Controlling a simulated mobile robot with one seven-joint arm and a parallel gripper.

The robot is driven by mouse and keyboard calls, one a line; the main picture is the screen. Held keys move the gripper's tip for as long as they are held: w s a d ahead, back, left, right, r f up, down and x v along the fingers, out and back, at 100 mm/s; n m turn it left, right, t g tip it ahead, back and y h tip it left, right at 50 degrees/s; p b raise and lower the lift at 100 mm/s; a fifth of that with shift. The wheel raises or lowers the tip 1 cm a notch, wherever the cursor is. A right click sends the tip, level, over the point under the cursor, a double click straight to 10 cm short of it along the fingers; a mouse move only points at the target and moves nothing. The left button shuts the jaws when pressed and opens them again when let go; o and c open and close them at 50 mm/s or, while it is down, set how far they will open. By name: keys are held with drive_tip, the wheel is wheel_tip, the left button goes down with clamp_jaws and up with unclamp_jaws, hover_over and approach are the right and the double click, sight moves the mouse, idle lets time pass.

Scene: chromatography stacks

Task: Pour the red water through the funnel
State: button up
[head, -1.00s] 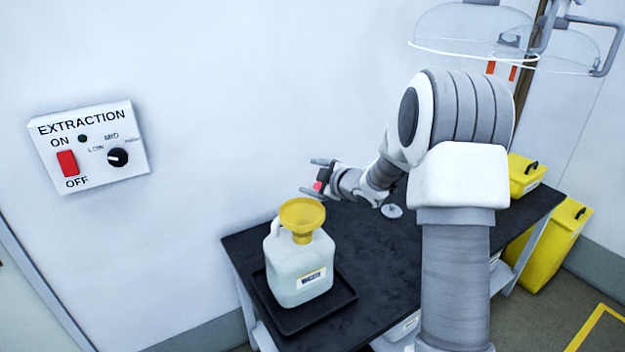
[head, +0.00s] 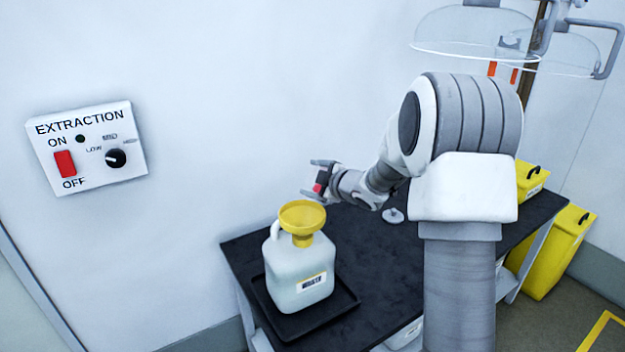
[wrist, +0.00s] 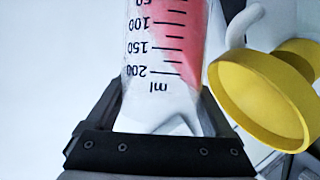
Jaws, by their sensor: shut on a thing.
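A yellow funnel (head: 303,216) sits in the neck of a whitish waste jug (head: 302,277), which stands upright on a black tray (head: 345,303). My gripper (head: 318,180) is up beside the funnel, to its upper right in the head view. It is shut on a clear graduated beaker (wrist: 160,60) with red water (wrist: 195,40) in it. The wrist view shows the red water lying toward one side, so the beaker is tilted. The funnel's wide mouth (wrist: 262,100) is close to the right of the beaker there. No stream of water shows.
The black table (head: 385,250) carries a small pale disc (head: 393,215) behind the arm. An extraction switch panel (head: 86,148) is on the wall at left. Yellow bins (head: 560,245) stand at the right.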

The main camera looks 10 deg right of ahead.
drive_tip(key=shift+n+b, duration=0.3)
drive_tip(key=shift+b, duration=1.1)
drive_tip(key=shift+r, duration=0.1)
drive_tip(key=shift+a+n+t+h+b, duration=0.15)
drive_tip(key=shift+n+t+h+b, duration=0.25)
drive_tip(key=shift+b, duration=1.35)
drive_tip(key=shift+s, duration=0.1)
drive_tip(key=shift+n+b, duration=0.3)
drive_tip(key=shift+b, duration=0.85)
drive_tip(key=shift+a+b, duration=0.1)
drive_tip(key=shift+b, duration=0.45)
drive_tip(key=shift+s+a+n+t+b, duration=0.1)
drive_tip(key=shift+n+t+b, duration=0.3)
drive_tip(key=shift+b, duration=0.85)
drive_tip(key=shift+h+b, duration=0.3)
drive_tip(key=shift+b, duration=0.25)
drive_tip(key=shift+a+n+b, duration=0.1)
drive_tip(key=shift+n+b, duration=0.2)
drive_tip(key=shift+b, duration=0.5)
